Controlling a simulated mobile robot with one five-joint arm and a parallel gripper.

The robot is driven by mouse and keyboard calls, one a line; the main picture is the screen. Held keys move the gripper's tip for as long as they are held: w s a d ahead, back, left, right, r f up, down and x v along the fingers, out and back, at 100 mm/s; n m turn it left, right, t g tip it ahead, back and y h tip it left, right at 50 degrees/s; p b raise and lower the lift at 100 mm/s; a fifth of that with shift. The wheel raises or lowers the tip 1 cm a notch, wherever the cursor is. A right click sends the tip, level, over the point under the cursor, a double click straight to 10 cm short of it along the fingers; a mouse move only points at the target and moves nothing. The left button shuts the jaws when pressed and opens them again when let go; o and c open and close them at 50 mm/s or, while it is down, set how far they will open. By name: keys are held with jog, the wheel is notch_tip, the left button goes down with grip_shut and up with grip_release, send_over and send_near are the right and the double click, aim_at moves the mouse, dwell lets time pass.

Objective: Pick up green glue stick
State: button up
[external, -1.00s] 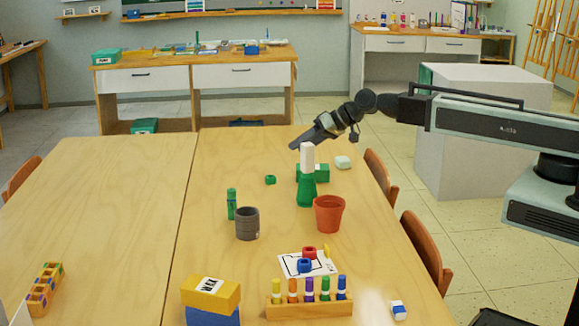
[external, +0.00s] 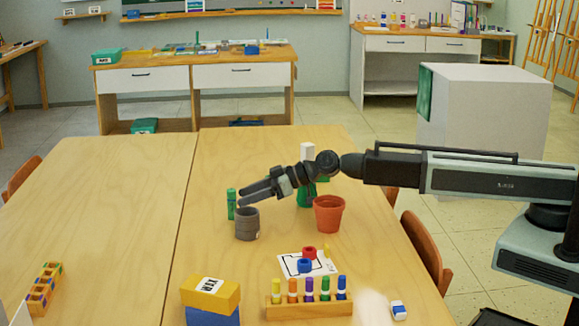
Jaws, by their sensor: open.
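The green glue stick (external: 231,204) stands upright on the table, just left of and behind a grey ribbed cup. My gripper (external: 241,196) reaches in from the right, with its fingers pointing left at the height of the glue stick's upper part. The fingers are open, and their tips are close to the glue stick's right side. I cannot tell whether they touch it. No object shows between the fingers.
The grey cup (external: 247,224) stands just below my fingertips. A terracotta pot (external: 329,213) and a green bottle with a white top (external: 307,153) stand near my arm. A marker rack (external: 309,306) and yellow box (external: 210,291) are in front. The table's left half is mostly clear.

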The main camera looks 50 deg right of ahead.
aim_at(232, 207)
jog(key=b+x, duration=0.2)
jog(key=x, duration=0.6)
jog(key=shift+w+r, duration=0.15)
jog(key=shift+r, duration=0.15)
grip_shut()
